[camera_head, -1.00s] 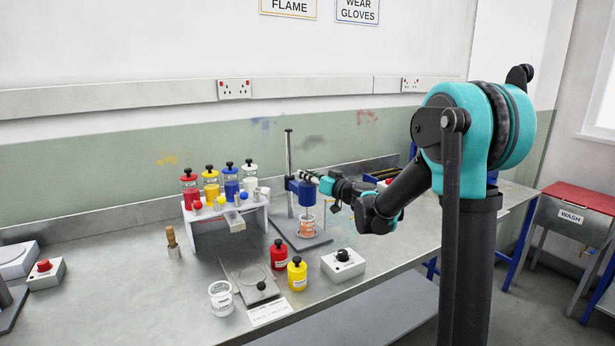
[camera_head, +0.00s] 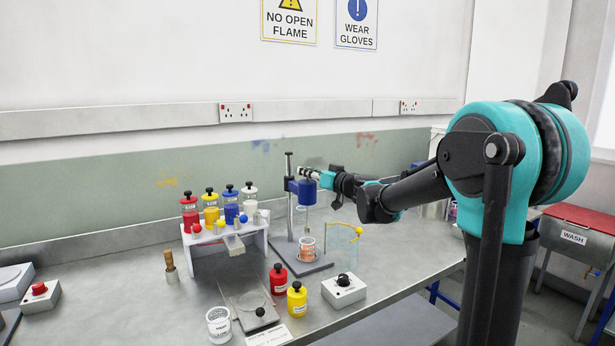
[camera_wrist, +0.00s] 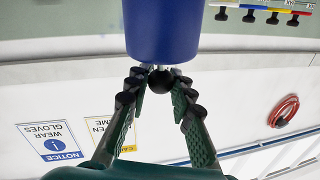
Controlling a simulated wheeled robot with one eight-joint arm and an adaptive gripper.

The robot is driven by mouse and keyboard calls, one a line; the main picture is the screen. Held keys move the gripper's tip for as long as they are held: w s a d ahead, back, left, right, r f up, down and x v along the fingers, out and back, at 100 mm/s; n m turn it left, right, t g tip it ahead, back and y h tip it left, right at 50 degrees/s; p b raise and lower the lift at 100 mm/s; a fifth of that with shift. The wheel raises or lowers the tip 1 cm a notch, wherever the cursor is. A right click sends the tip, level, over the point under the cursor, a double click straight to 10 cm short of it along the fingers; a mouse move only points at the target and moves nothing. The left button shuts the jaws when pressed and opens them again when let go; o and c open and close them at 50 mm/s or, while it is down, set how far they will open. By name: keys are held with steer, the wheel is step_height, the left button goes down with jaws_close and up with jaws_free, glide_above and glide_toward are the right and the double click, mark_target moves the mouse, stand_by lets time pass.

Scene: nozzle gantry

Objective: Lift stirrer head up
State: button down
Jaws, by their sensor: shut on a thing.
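The blue stirrer head (camera_head: 303,190) sits on the upper part of its upright post (camera_head: 289,205), above a beaker of orange liquid (camera_head: 307,253). In the wrist view its blue body (camera_wrist: 162,30) fills the top middle. A round black knob (camera_wrist: 160,82) shows beside it. My gripper (camera_wrist: 160,88) is shut on this knob, with a finger on each side. In the head view my gripper (camera_head: 318,175) is at the stirrer head's right side and hides part of it. A thin shaft hangs below the head toward the beaker; its lower end is unclear.
A white rack (camera_head: 226,240) with several coloured bottles stands left of the stirrer. A red bottle (camera_head: 278,279), a yellow bottle (camera_head: 297,299) and a control box with a black knob (camera_head: 344,290) stand in front. A clear container with a yellow-ended rod (camera_head: 343,243) is right of the beaker.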

steer(key=c, duration=1.3)
jaws_free()
steer(key=shift+r, duration=0.15)
steer(key=v, duration=1.2)
steer(key=s+f+g+h, duration=0.2)
steer(key=s+f+g, duration=0.2)
steer(key=s+f, duration=0.7)
steer(key=s+d+f+m+g+h, duration=0.2)
steer(key=s+d+f+h, duration=0.3)
steer(key=s+d+f, duration=0.4)
steer(key=s+d+f+m+g+h, duration=0.2)
steer(key=s+d+f+m+h, duration=0.2)
steer(key=s+d+f, duration=0.6)
step_height(320, 180, down, 6)
steer(key=shift+f+m+g+h, duration=0.1)
steer(key=shift+m+g+h, duration=0.25)
steer(key=shift+h, duration=0.55)
